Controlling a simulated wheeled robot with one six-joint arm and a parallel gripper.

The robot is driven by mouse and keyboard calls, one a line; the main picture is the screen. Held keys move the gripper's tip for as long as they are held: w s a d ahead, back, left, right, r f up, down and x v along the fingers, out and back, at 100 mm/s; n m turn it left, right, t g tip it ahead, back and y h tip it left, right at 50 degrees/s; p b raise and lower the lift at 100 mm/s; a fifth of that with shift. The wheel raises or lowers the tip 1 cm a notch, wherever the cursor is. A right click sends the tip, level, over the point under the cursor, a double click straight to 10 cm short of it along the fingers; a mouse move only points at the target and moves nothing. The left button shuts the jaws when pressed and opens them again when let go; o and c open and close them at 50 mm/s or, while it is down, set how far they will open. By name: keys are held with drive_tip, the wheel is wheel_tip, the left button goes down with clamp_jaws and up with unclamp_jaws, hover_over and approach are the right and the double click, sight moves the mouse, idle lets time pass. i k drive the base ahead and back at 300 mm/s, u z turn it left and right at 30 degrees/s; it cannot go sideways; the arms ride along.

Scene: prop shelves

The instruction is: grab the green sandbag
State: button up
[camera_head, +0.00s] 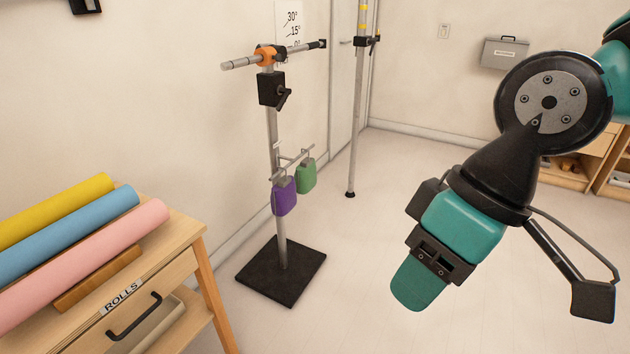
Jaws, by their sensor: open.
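The green sandbag (306,176) hangs from a short crossbar on a metal stand (279,235), in the middle of the view. A purple sandbag (285,196) hangs on the same crossbar, to the left and nearer to me. My gripper (418,285), with teal and black parts, is at the right of the view, pointing down and to the left. It is open and apart from both sandbags. Its fingers are seen from the side, so the gap between them is hidden.
A wooden cart (180,247) with yellow, blue and pink rolls (85,250) stands at the left. The stand's black square base (282,272) lies on the floor. A second pole (356,120) stands behind. The floor between the stand and my arm is clear.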

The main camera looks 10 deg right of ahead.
sight(305, 178)
drive_tip(key=z, duration=0.6)
drive_tip(key=i, duration=0.95)
drive_tip(key=z, duration=0.6)
drive_tip(key=i, duration=1.05)
drive_tip(key=u, duration=0.6)
drive_tip(key=i, duration=0.7)
drive_tip(key=u, duration=1.2)
drive_tip(key=i, duration=0.55)
drive_tip(key=u, duration=0.5)
